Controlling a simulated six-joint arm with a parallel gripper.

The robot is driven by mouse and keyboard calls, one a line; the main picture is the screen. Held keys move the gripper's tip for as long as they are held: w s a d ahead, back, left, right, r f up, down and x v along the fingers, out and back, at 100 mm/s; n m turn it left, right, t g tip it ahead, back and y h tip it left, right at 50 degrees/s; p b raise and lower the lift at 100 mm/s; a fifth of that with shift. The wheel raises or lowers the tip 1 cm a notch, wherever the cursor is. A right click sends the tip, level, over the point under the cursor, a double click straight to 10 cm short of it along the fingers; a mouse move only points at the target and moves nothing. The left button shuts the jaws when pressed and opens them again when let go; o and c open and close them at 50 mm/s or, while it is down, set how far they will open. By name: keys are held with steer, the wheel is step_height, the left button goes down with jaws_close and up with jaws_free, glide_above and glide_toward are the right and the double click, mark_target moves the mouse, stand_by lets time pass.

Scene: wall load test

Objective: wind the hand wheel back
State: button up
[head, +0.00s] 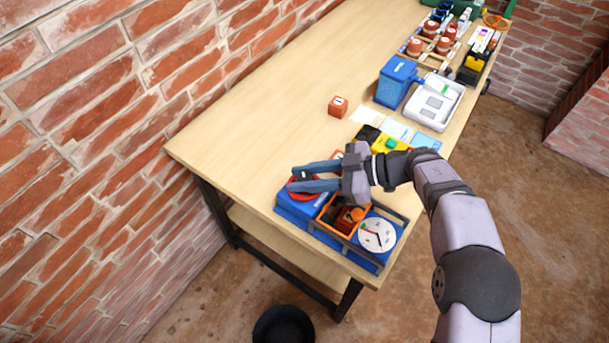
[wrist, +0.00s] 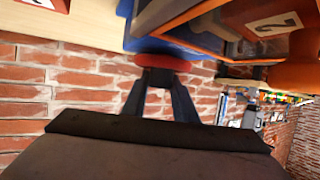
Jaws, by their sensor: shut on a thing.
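A blue test rig (head: 292,210) stands near the table's front left end. It has an orange frame (head: 325,209) and a round white dial (head: 377,235) with a red pointer. The red hand wheel (head: 303,194) is at the rig's left end, partly hidden under my fingers. My gripper (head: 292,179) reaches in from the right and is shut on the wheel. In the wrist view the red wheel (wrist: 162,62) lies between my two fingertips (wrist: 160,82). Its far side and hub are hidden.
A red numbered block (head: 338,107) stands alone on the table (head: 250,110). Behind the arm are a blue box (head: 396,83), a white tray (head: 456,106) and a crowded rack. A black bucket (head: 283,326) is on the floor. The table's left part is clear.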

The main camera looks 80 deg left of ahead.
mark_target(306, 177)
steer(key=shift+a+r+n+g+h+b, duration=0.15)
steer(key=shift+n+g+h+b, duration=0.15)
steer(key=shift+n+h+b, duration=0.55)
steer(key=shift+h, duration=0.25)
steer(key=o, duration=1)
steer(key=shift+o, duration=0.2)
steer(key=b+v, duration=0.1)
steer(key=v, duration=0.4)
steer(key=shift+w, duration=0.1)
steer(key=shift+p+v, duration=0.45)
steer(key=shift+v, duration=0.65)
